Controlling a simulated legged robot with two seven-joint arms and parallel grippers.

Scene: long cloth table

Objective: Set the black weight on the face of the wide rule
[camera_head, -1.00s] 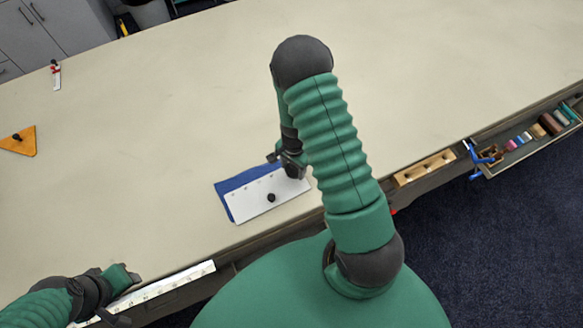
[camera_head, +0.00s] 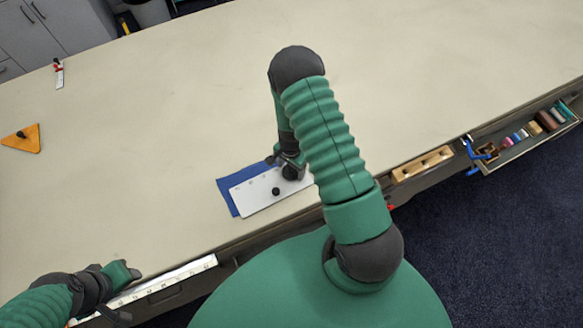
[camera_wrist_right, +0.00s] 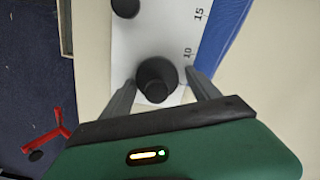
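The wide rule (camera_head: 252,196) is a white plate lying on a blue cloth (camera_head: 225,194) near the table's front edge. It also shows in the wrist view (camera_wrist_right: 150,36), with printed numbers. The black weight (camera_wrist_right: 157,78) stands between the fingers of my right gripper (camera_wrist_right: 162,76), over the rule's white face. A gap shows at the right finger; contact at the left finger is unclear. In the head view, the weight (camera_head: 290,172) is partly hidden by my right gripper (camera_head: 284,160). My left gripper (camera_head: 125,294) appears open at the front left edge.
A small black knob (camera_head: 276,191) is on the rule. A long white strip (camera_head: 165,283) runs along the front edge. An orange triangle (camera_head: 22,140) and a red-and-white tool (camera_head: 58,74) lie left. A wooden block (camera_head: 422,164) and tray (camera_head: 525,140) are right. The table's middle is clear.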

